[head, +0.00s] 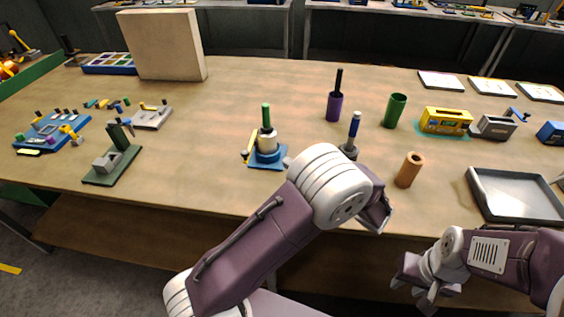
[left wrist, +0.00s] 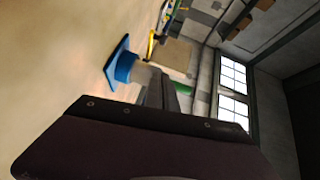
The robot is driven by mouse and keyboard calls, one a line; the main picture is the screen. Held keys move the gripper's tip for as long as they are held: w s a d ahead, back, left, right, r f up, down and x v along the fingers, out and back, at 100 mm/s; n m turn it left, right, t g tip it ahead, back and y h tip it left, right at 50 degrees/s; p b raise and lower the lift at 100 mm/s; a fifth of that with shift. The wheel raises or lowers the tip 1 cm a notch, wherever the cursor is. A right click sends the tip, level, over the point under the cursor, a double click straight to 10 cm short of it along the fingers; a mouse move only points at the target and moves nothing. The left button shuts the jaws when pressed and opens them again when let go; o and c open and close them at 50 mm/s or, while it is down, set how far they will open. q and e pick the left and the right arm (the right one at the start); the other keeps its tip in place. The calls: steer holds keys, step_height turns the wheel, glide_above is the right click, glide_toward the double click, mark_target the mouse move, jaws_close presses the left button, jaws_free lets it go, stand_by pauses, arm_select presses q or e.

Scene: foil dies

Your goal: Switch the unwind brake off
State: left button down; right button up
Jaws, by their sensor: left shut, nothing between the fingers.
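A blue-based stand (head: 267,157) with a cream roll, a green upright post and a yellow lever (head: 249,147) at its left side stands mid-table; I cannot tell for sure that this is the unwind brake. In the left wrist view the blue base (left wrist: 122,66) and a yellow piece (left wrist: 152,44) show beyond the fingers. My left gripper (head: 378,213) is shut and empty at the table's front edge, right of the stand and apart from it; my arm partly hides it. My right gripper (head: 425,284) hangs lower right, off the table front; its finger gap is unclear.
A grey tray (head: 515,216) lies at right. A green-based fixture (head: 112,167) is at left. Table between fixture and stand is clear.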

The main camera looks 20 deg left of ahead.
arm_select(q)
steer(key=w+a+f, duration=0.1)
steer(key=a, duration=0.9)
steer(key=shift+w+a+f+p, duration=0.25)
steer(key=shift+a+f+p, duration=0.05)
steer(key=shift+a+p, duration=0.1)
arm_select(e)
steer(key=shift+r, duration=0.45)
